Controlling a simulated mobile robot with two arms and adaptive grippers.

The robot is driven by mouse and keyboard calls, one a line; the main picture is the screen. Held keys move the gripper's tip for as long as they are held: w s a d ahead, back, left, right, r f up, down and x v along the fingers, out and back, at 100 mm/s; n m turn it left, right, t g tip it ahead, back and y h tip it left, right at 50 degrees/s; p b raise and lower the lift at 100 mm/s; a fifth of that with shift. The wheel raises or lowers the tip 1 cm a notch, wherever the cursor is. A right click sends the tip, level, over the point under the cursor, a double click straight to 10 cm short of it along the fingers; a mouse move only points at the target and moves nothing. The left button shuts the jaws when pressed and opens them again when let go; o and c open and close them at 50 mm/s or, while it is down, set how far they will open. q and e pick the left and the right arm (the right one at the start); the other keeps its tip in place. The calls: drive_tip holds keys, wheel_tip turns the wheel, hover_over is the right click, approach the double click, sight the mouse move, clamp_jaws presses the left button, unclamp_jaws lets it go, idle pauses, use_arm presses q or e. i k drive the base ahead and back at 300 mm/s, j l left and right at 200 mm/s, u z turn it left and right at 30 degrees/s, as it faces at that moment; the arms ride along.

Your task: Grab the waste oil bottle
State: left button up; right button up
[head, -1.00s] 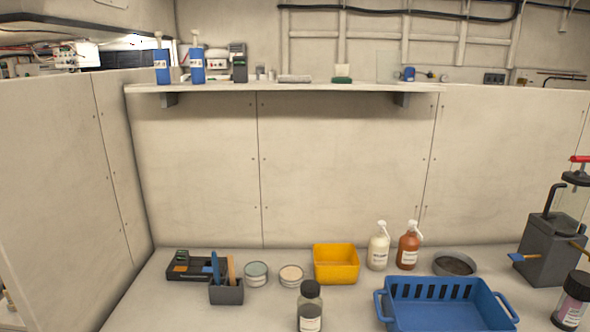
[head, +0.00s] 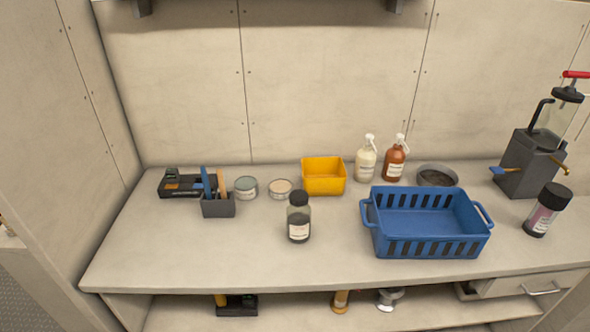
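Several bottles stand on the workbench in the head view, and their label text is too small to read. A clear bottle with a black cap and dark contents (head: 299,220) stands upright near the middle of the bench; it may be the waste oil bottle. A dark bottle with a black cap and a pinkish label (head: 543,212) stands at the right. A cream pump bottle (head: 366,163) and a brown pump bottle (head: 394,163) stand towards the back. Neither of my grippers is in view.
A blue basket (head: 427,223) sits right of the clear bottle, with a yellow bin (head: 323,177) behind. Two tins, a tool holder (head: 218,207) and a black tray (head: 182,186) are at left. A pump device (head: 530,160) is at right. The front left bench is clear.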

sight(297, 219)
drive_tip(key=u, duration=0.3)
drive_tip(key=l+u, duration=0.25)
drive_tip(key=u, duration=0.2)
drive_tip(key=l+u, duration=0.3)
drive_tip(key=u, duration=0.15)
drive_tip(key=k+l+u, duration=0.15)
drive_tip(key=u, duration=0.3)
drive_tip(key=k+l, duration=0.2)
drive_tip(key=l, duration=0.25)
